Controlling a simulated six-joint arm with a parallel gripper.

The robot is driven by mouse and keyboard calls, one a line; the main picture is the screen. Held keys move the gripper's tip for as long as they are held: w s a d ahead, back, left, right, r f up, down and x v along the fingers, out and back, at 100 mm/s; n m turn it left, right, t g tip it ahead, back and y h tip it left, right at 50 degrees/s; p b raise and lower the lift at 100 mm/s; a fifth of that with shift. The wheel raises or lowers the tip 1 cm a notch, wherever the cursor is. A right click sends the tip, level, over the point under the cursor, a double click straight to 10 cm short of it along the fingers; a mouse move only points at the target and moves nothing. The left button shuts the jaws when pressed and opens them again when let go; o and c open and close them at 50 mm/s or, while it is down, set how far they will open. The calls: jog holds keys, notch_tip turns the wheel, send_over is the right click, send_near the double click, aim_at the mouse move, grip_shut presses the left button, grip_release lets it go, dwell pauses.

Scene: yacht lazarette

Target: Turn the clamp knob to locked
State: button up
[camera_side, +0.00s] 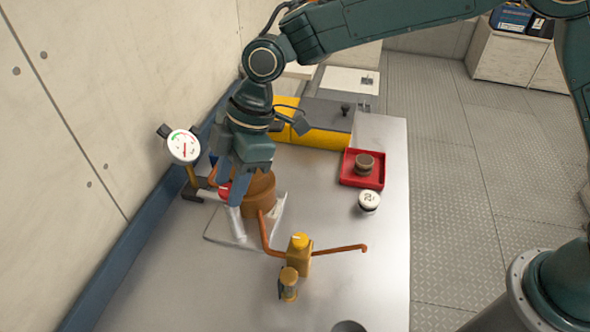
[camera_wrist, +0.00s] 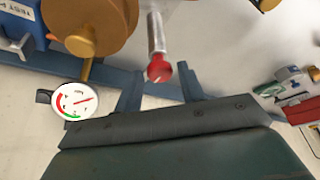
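A red knob (camera_side: 224,190) on a silver stem, seemingly the clamp knob, stands beside a brown cylinder (camera_side: 258,193). In the wrist view the red knob (camera_wrist: 159,71) shows a small pale mark, and its silver stem (camera_wrist: 155,32) runs up to the top edge. I see no readable locked label. My gripper (camera_side: 231,195) points down at the knob, and one finger partly covers it in the side view. In the wrist view my gripper (camera_wrist: 158,88) is open, with the knob in the gap between its fingertips. No contact with the knob is visible.
A round gauge (camera_side: 184,146) stands left of my gripper. A yellow valve (camera_side: 299,258) with copper pipe is in front. A red tray (camera_side: 348,180) holding a brown puck and a white round piece (camera_side: 369,201) lie right. The front-right bench (camera_side: 370,285) is mostly clear.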

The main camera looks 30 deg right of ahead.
jog(key=c, duration=0.6)
jog(key=shift+s+r+m, duration=0.1)
jog(key=shift+m, duration=0.4)
jog(key=m+t, duration=0.1)
jog(key=m, duration=0.1)
jog(key=m+t, duration=0.1)
jog(key=m, duration=0.2)
jog(key=shift+s+a, duration=0.1)
jog(key=shift+s, duration=0.1)
jog(key=m+t+h, duration=0.1)
jog(key=m, duration=0.2)
jog(key=m+t+h, duration=0.1)
jog(key=m, duration=0.1)
jog(key=shift+s+a+m, duration=0.1)
jog(key=shift+a+m, duration=0.05)
jog(key=shift+m, duration=0.25)
jog(key=m+h, duration=0.1)
jog(key=m, duration=0.2)
jog(key=m+h, duration=0.1)
jog(key=m, duration=0.1)
jog(key=shift+a+m+t, duration=0.2)
jog(key=shift+m+t, duration=0.1)
jog(key=shift+m, duration=0.1)
jog(key=o, duration=1)
jog(key=shift+c, duration=0.2)
